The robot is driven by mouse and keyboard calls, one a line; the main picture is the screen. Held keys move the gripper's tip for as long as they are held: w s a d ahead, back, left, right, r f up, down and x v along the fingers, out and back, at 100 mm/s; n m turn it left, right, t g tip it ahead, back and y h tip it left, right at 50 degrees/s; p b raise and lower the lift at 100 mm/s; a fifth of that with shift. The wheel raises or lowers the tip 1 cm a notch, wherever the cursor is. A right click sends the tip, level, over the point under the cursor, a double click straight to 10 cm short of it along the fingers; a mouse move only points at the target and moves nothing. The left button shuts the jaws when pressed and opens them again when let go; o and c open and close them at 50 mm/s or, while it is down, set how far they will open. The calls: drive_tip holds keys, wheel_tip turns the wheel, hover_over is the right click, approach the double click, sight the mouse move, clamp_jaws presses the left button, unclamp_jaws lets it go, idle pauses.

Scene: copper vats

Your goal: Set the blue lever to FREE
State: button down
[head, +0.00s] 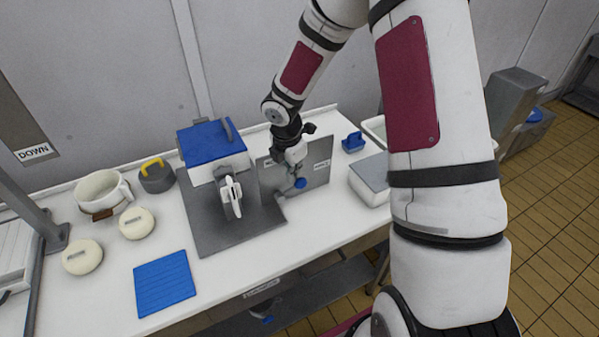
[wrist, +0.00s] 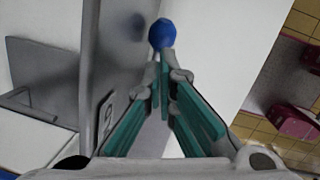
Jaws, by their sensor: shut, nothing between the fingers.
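The blue lever's round knob (head: 300,183) shows just below my gripper (head: 297,166), in front of an upright grey panel (head: 318,176). The panel carries a small label on each side; the lettering is too small to read surely. The lever's shaft is mostly hidden, so I cannot tell its setting. In the wrist view the blue knob (wrist: 162,34) lies just beyond the tips of my gripper (wrist: 166,62). The fingers are shut and empty. Whether the tips touch the knob or its shaft is unclear. The grey panel (wrist: 112,65) runs along the left.
A blue-lidded box (head: 210,142) on a grey plate stands left of the panel. A grey-lidded container (head: 371,180) and a small blue-handled item (head: 353,142) stand to the right. A blue mat (head: 164,283) and round cream lids (head: 136,223) lie at the left front.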

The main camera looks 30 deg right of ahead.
drive_tip(key=s+a+r+m+h, duration=0.1)
drive_tip(key=s+r+m, duration=0.25)
drive_tip(key=r, duration=0.65)
drive_tip(key=s+a+r+m, duration=0.1)
drive_tip(key=s+r+m, duration=0.25)
drive_tip(key=r, duration=0.65)
drive_tip(key=s+a+r+m+t+y, duration=0.1)
drive_tip(key=s+a+r+m+t, duration=0.1)
drive_tip(key=s+r+m, duration=0.3)
drive_tip(key=s+a+r+m+t+y+b, duration=0.1)
drive_tip(key=s+r+m, duration=0.4)
drive_tip(key=s, duration=0.9)
drive_tip(key=a+m+t, duration=0.1)
drive_tip(key=a+m, duration=0.1)
drive_tip(key=m, duration=0.1)
drive_tip(key=shift+m+y, duration=0.3)
drive_tip(key=shift+m, duration=0.1)
drive_tip(key=shift+d, duration=0.1)
